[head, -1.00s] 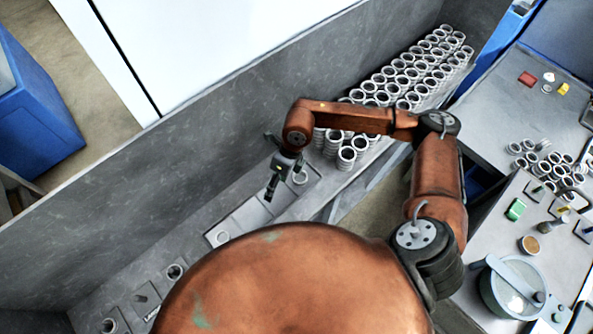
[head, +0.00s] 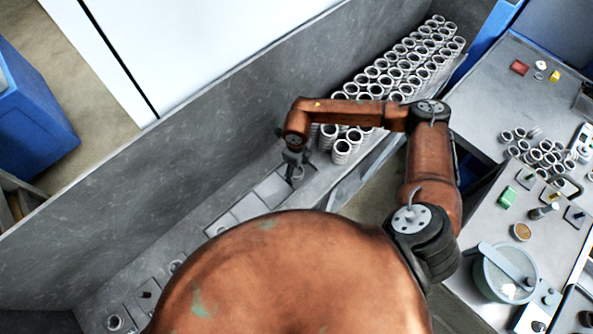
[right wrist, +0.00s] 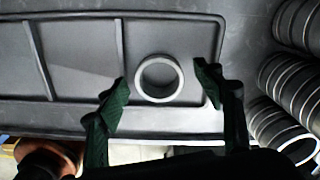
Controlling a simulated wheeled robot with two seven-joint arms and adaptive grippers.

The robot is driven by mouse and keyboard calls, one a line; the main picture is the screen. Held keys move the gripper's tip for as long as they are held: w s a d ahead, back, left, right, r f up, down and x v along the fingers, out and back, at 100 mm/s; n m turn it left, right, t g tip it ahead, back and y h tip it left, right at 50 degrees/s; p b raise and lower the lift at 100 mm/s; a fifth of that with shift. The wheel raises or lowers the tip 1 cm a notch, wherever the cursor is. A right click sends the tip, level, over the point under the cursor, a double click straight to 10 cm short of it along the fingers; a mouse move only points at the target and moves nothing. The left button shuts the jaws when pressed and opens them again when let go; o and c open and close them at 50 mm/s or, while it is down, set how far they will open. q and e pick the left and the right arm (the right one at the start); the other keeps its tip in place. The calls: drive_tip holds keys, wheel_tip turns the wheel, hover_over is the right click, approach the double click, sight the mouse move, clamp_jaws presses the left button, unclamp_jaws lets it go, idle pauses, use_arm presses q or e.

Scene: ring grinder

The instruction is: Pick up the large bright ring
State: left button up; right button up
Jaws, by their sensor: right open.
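A single light grey ring (right wrist: 160,98) lies flat in the right-hand compartment of a dark grey divided tray (right wrist: 85,100) in the right wrist view. My right gripper (right wrist: 161,76) is open, its green-padded fingers on either side of the ring with a gap on both sides. They appear apart from it. In the head view my right gripper (head: 292,172) points down over the tray (head: 250,207) and partly hides the ring (head: 298,174). My left gripper is not in view.
Stacks of metal rings (head: 341,150) stand just right of the tray, close to my right gripper. A grey wall (head: 200,140) runs behind the tray. A side table (head: 490,110) on the right holds loose rings and a round bowl (head: 500,275).

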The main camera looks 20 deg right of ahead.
drive_tip(key=c, duration=1.4)
